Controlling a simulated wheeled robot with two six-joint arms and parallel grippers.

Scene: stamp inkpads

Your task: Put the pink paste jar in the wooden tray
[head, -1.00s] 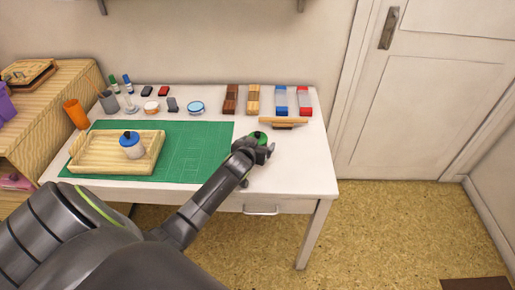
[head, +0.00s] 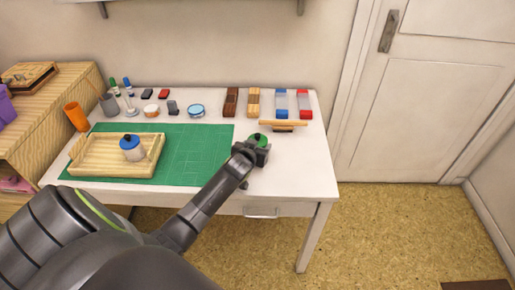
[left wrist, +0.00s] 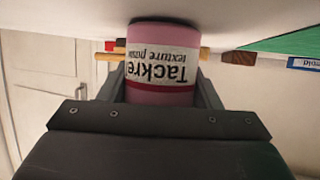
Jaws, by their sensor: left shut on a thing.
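The pink paste jar (left wrist: 162,62) fills the gap between the fingers of my left gripper (left wrist: 160,90) in the left wrist view, its white label upside down. In the head view a green lid (head: 261,139) shows at the left gripper (head: 258,152), which is shut on the jar at the table's right part; the gripper hides most of its body. The jar appears to be at the tabletop. The wooden tray (head: 92,171) lies on the green mat at the left, with a white, blue-lidded jar (head: 132,150) in it. My right gripper is not in view.
The green mat (head: 200,160) has clear room between tray and gripper. A wooden piece (head: 283,126) lies just behind the held jar. An orange cup (head: 76,117) stands behind the tray.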

